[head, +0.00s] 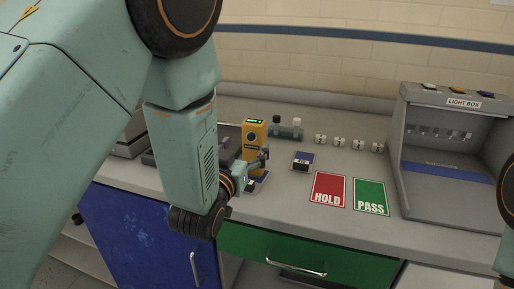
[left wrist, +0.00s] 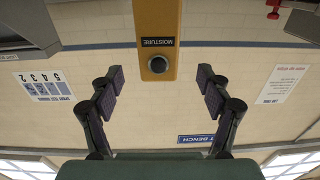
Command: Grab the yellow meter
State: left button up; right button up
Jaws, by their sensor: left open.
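The yellow meter (head: 253,135) stands upright on the grey bench, with a lit green display at its top. Its lower part is hidden behind my left gripper (head: 254,168), which is open and close in front of it. In the left wrist view the picture is upside down, and the meter (left wrist: 158,30) with its "MOISTURE" label comes in from the top. It lines up with the gap between the two spread fingers of the gripper (left wrist: 161,76). My right gripper is out of view.
A small dark device (head: 302,160), a red HOLD card (head: 328,189) and a green PASS card (head: 370,196) lie to the right. Several small white blocks (head: 340,142) stand behind them. A grey light box (head: 440,190) stands far right. A green-grey fixture (head: 287,131) stands right behind the meter.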

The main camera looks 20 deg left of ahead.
aim_at(250, 138)
pick_arm(q)
jog(key=shift+w+d+r, duration=0.1)
jog(key=shift+w+r, duration=0.05)
jog(key=shift+w, duration=0.1)
jog(key=shift+w+d+r, duration=0.2)
jog(key=shift+w+d, duration=0.25)
jog(key=shift+w, duration=0.3)
jog(key=w, duration=0.1)
jog(key=w+a, duration=0.1)
jog(key=w, duration=0.2)
jog(key=shift+w+a+f, duration=0.15)
jog(key=shift+w+a, duration=0.05)
jog(key=shift+a, duration=0.1)
jog(key=shift+w+d, duration=0.4)
jog(key=shift+d, duration=0.15)
jog(key=shift+a, duration=0.3)
jog(key=shift+c, duration=1.3)
jog(key=shift+d, duration=0.25)
jog(key=c, duration=0.6)
jog(key=shift+a, duration=0.2)
jog(key=c, duration=0.4)
jog(key=shift+d, duration=0.1)
jog(key=shift+c, duration=0.5)
